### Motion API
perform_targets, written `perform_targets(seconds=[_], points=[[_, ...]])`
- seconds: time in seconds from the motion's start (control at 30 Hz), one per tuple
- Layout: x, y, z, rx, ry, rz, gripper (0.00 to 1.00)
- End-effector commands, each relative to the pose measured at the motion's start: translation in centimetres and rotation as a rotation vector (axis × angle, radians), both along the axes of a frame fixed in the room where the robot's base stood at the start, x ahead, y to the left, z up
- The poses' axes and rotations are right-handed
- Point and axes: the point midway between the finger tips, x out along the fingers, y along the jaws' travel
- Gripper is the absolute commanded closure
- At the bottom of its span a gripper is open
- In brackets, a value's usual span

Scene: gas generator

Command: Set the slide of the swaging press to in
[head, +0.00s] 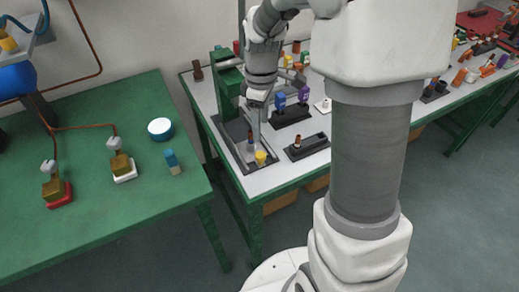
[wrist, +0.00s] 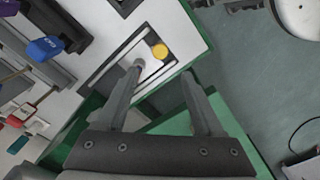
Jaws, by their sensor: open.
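The green swaging press (head: 226,82) stands at the left end of the white-topped bench. Its dark base frame (head: 231,148) reaches toward the front edge. A yellow round knob (head: 261,157) sits at the frame's front end; I take it to be on the slide. In the wrist view the yellow knob (wrist: 160,51) lies just beyond my fingertips. My gripper (wrist: 163,70) is open and empty, with the left finger over the frame and the right finger near the bench edge. In the head view my gripper (head: 257,122) hangs above the frame, behind the knob; its fingertips are hard to make out.
A black block (head: 290,119) with blue and purple handles stands right of the press. A dark tray (head: 308,147) lies near the front edge. A separate green table (head: 100,220) stands left, across a narrow gap. Grey floor is open in front.

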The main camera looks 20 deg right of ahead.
Motion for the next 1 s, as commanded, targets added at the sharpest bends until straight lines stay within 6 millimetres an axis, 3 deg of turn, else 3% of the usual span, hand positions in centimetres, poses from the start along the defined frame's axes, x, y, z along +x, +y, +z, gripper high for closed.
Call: perform_targets(seconds=[0.03, 0.3, 0.5, 0.7, 0.97, 1.0], points=[[-0.1, 0.0, -1.5, 0.0, 0.005, 0.0, 0.31], [-0.1, 0.0, -7.2, 0.0, 0.004, -0.001, 0.31], [0.0, 0.0, -10.1, 0.0, 0.001, 0.0, 0.31], [0.0, 0.0, -11.2, 0.0, 0.0, 0.0, 0.31], [0.0, 0.0, -11.2, 0.0, -0.001, -0.001, 0.31], [0.0, 0.0, -11.2, 0.0, -0.001, -0.001, 0.39]])
